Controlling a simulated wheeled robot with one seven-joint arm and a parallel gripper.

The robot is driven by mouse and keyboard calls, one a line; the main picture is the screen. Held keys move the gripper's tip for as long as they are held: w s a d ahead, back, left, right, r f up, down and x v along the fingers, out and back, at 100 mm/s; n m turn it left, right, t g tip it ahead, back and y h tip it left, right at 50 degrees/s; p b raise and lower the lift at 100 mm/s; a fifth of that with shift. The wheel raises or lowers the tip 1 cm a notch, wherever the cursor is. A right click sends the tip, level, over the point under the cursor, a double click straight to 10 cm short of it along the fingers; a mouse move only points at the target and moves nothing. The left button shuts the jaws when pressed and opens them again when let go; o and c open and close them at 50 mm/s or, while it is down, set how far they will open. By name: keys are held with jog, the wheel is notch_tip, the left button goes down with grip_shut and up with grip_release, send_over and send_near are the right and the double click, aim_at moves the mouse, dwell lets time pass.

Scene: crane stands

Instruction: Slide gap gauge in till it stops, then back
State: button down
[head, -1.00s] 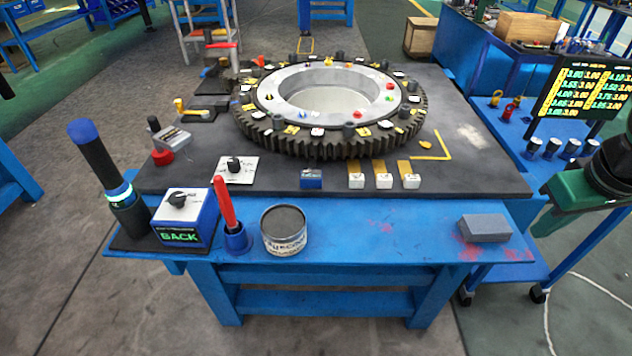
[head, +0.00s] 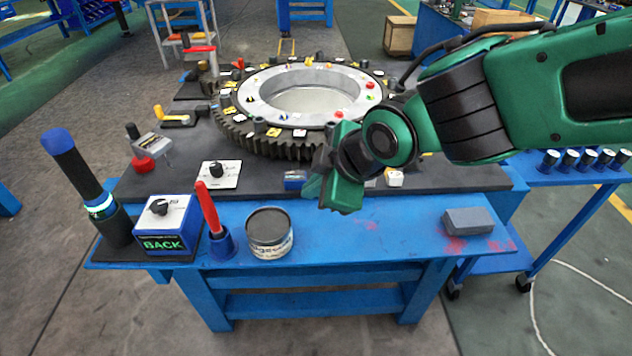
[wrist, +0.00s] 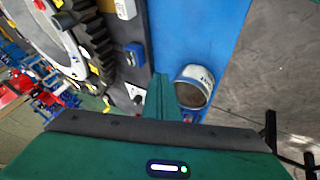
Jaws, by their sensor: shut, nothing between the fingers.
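My gripper (head: 312,188) is shut and empty, above the front edge of the dark table top. In the wrist view its closed fingers (wrist: 158,98) point between a small blue block and the round tin. I cannot tell for certain which piece is the gap gauge. Small white blocks with tan strips lie at the front of the dark top; one white block (head: 395,177) shows right of my gripper, the others are partly or fully hidden behind it. The blue block (head: 295,180) sits just left of my gripper. The toothed ring (head: 245,138) stands behind, its right side covered by my arm.
A round tin (head: 270,240), a red-handled tool (head: 208,208) in a blue holder, a box reading BACK (head: 165,243) and a dark blue-topped cylinder (head: 75,170) stand along the blue front shelf. A grey block (head: 468,221) lies at right. The shelf between tin and block is clear.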

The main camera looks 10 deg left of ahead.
send_near(291, 190)
jog(key=s+f, duration=0.1)
jog(key=s+a+f, duration=0.1)
jog(key=f, duration=0.1)
jog(key=shift+s+a+f, duration=0.1)
jog(key=shift+s+f, duration=0.1)
jog(key=shift+f, duration=0.1)
jog(key=w, duration=0.3)
jog(key=shift+a, duration=0.4)
jog(key=shift+w+a, duration=0.1)
jog(key=shift+w, duration=0.4)
